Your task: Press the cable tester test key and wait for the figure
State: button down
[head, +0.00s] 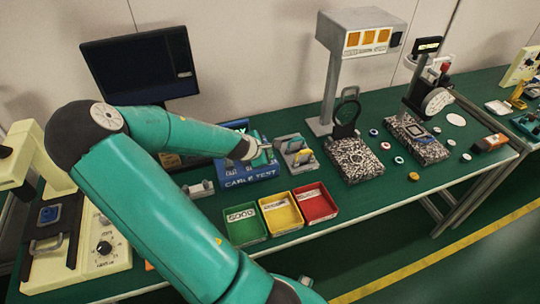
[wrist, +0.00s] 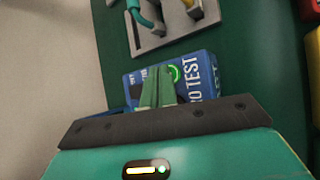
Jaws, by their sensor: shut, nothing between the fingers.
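The cable tester is a blue box (head: 252,181) with "CABLE TEST" in white on its front, beside the back row of the bench. Part of it is hidden behind my arm in the head view. In the wrist view the tester (wrist: 204,88) lies just beyond my fingers, with part of its white lettering readable as "TEST". A bright green ring (wrist: 174,73) shows on it, right next to my fingertips. My gripper (wrist: 157,72) is shut and empty over the tester; it also shows in the head view (head: 266,147). I cannot tell whether the fingertips touch the key. No figure is readable.
A grey holder (wrist: 150,44) with plugs and cables stands close beyond the tester. Green (head: 245,238), yellow (head: 282,222) and red (head: 316,210) bins sit along the front edge. A dark monitor (head: 140,62) stands behind my arm.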

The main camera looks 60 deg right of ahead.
jog(key=shift+f, duration=0.2)
dwell(0.5)
jog(key=shift+r, duration=0.65)
jog(key=shift+r, duration=0.1)
notch_tip(320, 180, up, 6)
jog(key=shift+f, duration=0.1)
dwell(0.4)
dwell(0.8)
